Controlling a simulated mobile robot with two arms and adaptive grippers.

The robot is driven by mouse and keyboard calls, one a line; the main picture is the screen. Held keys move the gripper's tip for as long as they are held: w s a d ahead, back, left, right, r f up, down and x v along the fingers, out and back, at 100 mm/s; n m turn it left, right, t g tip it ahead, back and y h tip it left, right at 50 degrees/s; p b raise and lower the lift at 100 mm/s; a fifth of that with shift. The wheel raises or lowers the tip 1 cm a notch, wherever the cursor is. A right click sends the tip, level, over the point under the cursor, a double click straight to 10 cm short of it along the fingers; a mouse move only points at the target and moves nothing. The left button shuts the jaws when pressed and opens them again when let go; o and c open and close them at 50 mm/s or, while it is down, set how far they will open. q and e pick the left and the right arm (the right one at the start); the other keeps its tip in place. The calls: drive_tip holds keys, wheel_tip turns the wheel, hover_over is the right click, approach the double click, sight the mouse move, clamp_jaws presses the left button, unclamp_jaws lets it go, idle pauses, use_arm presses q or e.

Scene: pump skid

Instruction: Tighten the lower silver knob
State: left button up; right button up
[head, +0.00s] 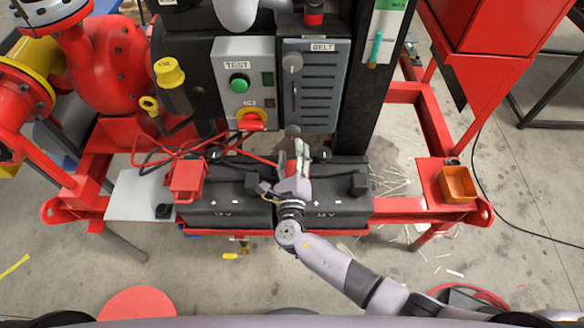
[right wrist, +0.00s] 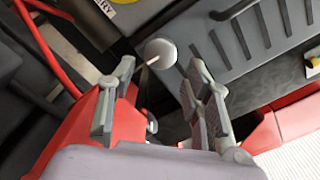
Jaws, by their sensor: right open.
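The lower silver knob (head: 292,131) is small and round, at the bottom edge of the grey BELT panel (head: 318,110). The upper silver knob (head: 292,62) is higher on the same panel. My right gripper (head: 301,150) is open and empty just below the lower knob, pointing up at it. In the right wrist view the lower knob (right wrist: 160,52) shows beyond and between the two spread fingertips (right wrist: 165,80). I see no contact between the fingers and the knob. My left gripper is not in view.
Two black batteries (head: 228,208) sit below the panel, under my right gripper. Red cables (head: 200,147) run to their left. The TEST box (head: 240,85) with a green button is left of the panel. An orange bin (head: 457,184) is at the right.

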drive_tip(key=s, duration=0.5)
drive_tip(key=shift+s, duration=0.3)
